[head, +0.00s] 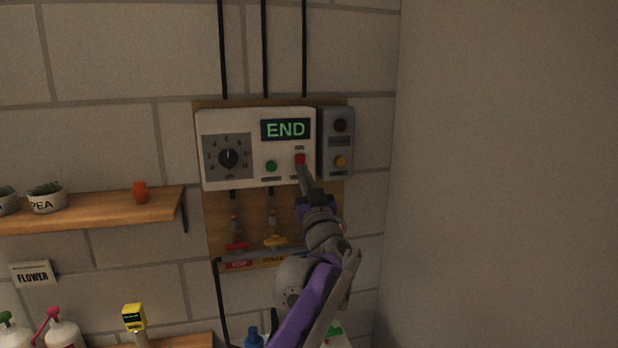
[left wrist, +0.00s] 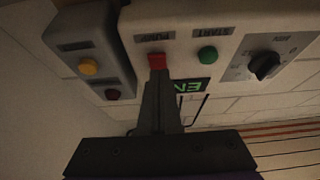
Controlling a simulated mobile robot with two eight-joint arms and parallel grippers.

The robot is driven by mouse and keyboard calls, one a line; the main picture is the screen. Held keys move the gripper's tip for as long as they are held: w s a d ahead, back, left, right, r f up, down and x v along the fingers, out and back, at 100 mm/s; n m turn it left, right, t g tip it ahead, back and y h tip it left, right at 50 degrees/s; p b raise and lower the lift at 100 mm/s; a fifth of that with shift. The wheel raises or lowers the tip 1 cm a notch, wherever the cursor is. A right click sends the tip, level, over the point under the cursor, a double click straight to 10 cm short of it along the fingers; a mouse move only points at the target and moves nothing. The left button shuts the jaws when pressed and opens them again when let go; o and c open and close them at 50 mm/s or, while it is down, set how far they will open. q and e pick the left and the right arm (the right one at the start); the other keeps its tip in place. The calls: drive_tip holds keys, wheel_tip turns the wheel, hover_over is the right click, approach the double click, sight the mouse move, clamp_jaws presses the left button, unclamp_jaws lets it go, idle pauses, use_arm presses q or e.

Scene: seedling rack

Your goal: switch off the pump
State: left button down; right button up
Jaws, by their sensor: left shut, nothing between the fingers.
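A white control box (head: 258,181) hangs on a wooden board on the wall. Its display (head: 285,129) reads END in green. It has a dark dial (head: 228,158), a green button (head: 271,166) and a red button (head: 300,159). My right gripper is not in view.
A grey box (head: 335,174) with a dark red lamp (head: 340,125) and a yellow button (head: 340,161) adjoins on the right. Below are a red valve (head: 237,245) and a yellow valve (head: 275,242). A shelf (head: 100,212) with pots is at left.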

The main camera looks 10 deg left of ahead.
use_arm(q)
drive_tip(key=shift+w+a+f, duration=0.1)
drive_tip(key=shift+w+a, duration=0.1)
drive_tip(key=shift+w, duration=0.1)
drive_tip(key=shift+w+a+f+t+y, duration=0.2)
drive_tip(key=shift+w+f+t+y, duration=0.15)
drive_tip(key=shift+t, duration=0.25)
